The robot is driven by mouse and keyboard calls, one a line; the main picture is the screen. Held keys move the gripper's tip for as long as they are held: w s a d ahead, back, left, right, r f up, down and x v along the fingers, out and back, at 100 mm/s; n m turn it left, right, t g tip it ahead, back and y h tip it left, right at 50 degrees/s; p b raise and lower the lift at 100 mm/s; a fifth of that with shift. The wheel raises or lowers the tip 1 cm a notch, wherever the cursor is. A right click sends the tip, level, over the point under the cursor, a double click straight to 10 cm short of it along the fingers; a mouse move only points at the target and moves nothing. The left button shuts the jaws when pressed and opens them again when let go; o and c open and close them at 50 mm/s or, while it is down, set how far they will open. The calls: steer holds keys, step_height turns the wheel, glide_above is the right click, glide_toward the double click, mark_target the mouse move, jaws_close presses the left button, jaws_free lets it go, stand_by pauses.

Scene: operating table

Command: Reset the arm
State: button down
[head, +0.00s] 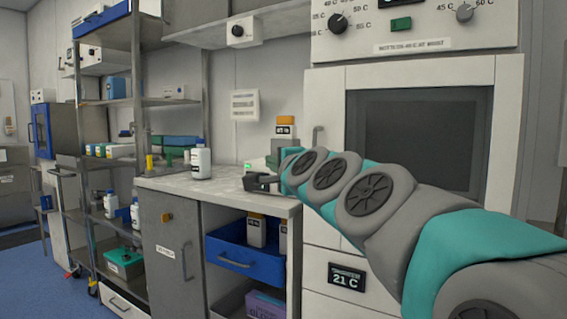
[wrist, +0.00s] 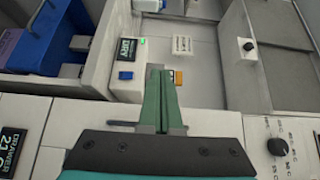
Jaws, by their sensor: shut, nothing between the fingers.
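My arm reaches from the lower right of the head view toward the counter (head: 225,188), its teal and grey links partly hiding the oven-like cabinet. My gripper (head: 258,182) is at the arm's far end, over or near the counter's right part; its height above the top is hard to tell. In the wrist view my gripper (wrist: 158,72) shows two narrow fingers pressed together with nothing between them.
A white bottle (head: 201,163) stands on the counter left of my gripper. A blue drawer (head: 245,255) is open below the counter. A metal shelf rack (head: 140,100) stands at left. Blue floor (head: 40,275) is clear at lower left.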

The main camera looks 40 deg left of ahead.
steer(key=shift+s, duration=0.35)
steer(key=shift+d, duration=0.1)
steer(key=w+d+f+n+g+h, duration=0.15)
steer(key=d+f+h, duration=0.35)
steer(key=d+f, duration=0.95)
steer(key=w+d+f+n+g+h, duration=0.1)
steer(key=d+f+n+g+h, duration=0.3)
steer(key=d+f, duration=1.1)
steer(key=s+d+f+h, duration=0.2)
steer(key=s+d+f, duration=0.15)
steer(key=d, duration=0.35)
steer(key=s+d+f+h, duration=0.1)
steer(key=s+d+f, duration=0.1)
steer(key=s+d, duration=0.3)
steer(key=s+d+f+h, duration=0.2)
steer(key=d+f, duration=0.1)
steer(key=d, duration=0.5)
steer(key=s+d+f+g+h, duration=0.1)
steer(key=s+d+f+g, duration=0.1)
steer(key=s+d, duration=0.3)
steer(key=s+d+f+g+h, duration=0.1)
steer(key=s+d+f+g, duration=0.1)
steer(key=s+d, duration=0.4)
steer(key=s+f, duration=0.1)
steer(key=s, duration=0.3)
steer(key=shift+d+f, duration=0.15)
steer(key=shift+f, duration=0.05)
